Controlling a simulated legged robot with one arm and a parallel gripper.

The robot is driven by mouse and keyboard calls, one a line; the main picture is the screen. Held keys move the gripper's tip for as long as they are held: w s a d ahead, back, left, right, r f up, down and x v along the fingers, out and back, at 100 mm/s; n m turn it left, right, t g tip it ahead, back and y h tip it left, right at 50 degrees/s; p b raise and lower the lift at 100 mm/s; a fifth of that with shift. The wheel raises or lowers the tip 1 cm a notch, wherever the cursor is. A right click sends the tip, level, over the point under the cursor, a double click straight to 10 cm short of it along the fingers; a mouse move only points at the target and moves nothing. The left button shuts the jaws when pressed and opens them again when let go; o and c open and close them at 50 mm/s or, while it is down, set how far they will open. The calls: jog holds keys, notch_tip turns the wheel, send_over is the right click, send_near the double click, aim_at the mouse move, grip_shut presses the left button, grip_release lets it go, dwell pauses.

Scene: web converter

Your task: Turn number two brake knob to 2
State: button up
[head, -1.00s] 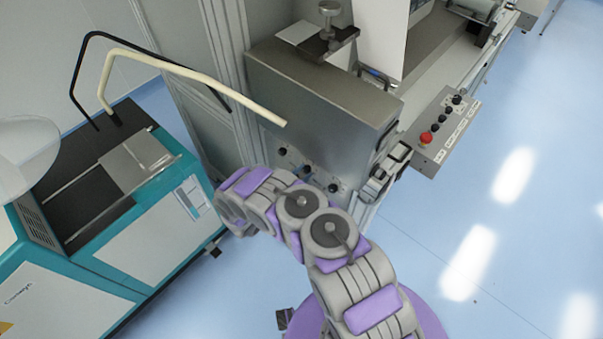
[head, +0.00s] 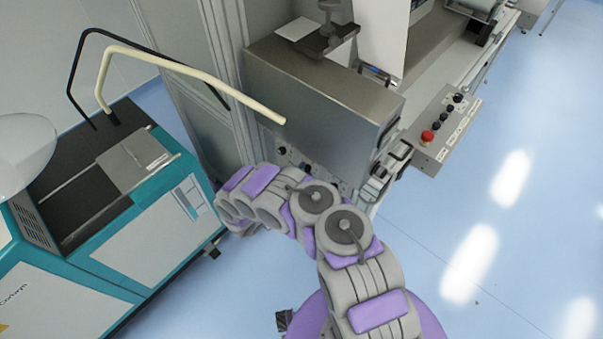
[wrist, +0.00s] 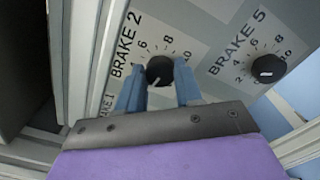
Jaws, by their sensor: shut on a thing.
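The number two brake knob (wrist: 159,70) is a round black knob on a light plate labelled BRAKE 2 in the wrist view. Its white mark points down and a little left in the picture. The printed numbers 6, 8 and 10 show around it; the 2 is not clearly readable. My gripper (wrist: 158,84) has its blue fingers on both sides of this knob, shut on it. The gripper itself is hidden in the head view, behind my arm.
A similar BRAKE 5 knob (wrist: 268,68) sits to the right. In the head view, the metal machine housing (head: 318,88) stands above the knobs. A teal-and-white unit (head: 140,225) is at left, and a button box (head: 445,125) with a red button is at right. Blue floor is free at right.

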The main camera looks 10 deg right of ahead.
jog(key=o, duration=1)
jog(key=shift+o, duration=0.2)
jog(key=shift+a, duration=0.1)
jog(key=p+v, duration=0.2)
jog(key=v, duration=1.5)
jog(key=shift+p, duration=0.4)
jog(key=shift+s+a, duration=0.1)
